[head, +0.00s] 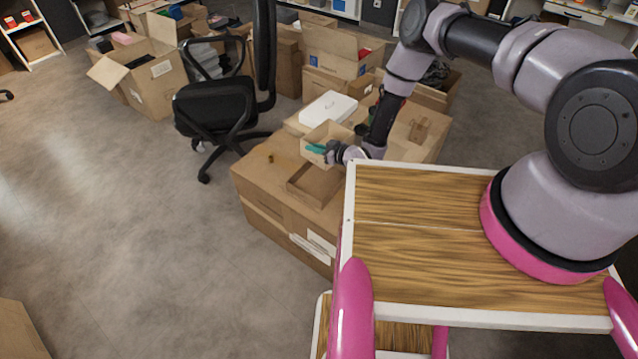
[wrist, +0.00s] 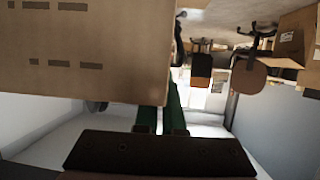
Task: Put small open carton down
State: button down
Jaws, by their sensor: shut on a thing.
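The small open carton (head: 325,133) is a light-brown box with its open side showing. It appears just above the large closed cartons in the head view. My gripper (head: 316,148), with teal fingers, is shut on its near side. In the wrist view the carton's brown wall (wrist: 85,65) with dark slots fills the upper left, and the green fingers (wrist: 163,112) reach up to its edge. I cannot tell whether the carton's bottom touches anything.
A shallow open tray-like carton (head: 315,186) lies on the large cartons (head: 262,180) in front. A small brown object (head: 270,158) stands left of it, and a white box (head: 328,107) lies behind. A black office chair (head: 220,105) is at the left. Bare cardboard shows around the tray.

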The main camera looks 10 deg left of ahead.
jog(key=shift+n+g+y, duration=0.3)
jog(key=shift+n+g, duration=0.2)
jog(key=shift+s+a+f, duration=0.35)
jog(key=shift+s+f, duration=0.3)
jog(key=shift+f, duration=1.6)
jog(key=shift+s+a+f, duration=0.4)
jog(key=shift+s+f, duration=0.2)
jog(key=shift+f, duration=1.6)
jog(key=shift+s+a+f, duration=0.35)
jog(key=shift+s+f, duration=0.3)
jog(key=shift+f, duration=1.6)
jog(key=shift+f, duration=0.35)
jog(key=c, duration=1)
grip_release()
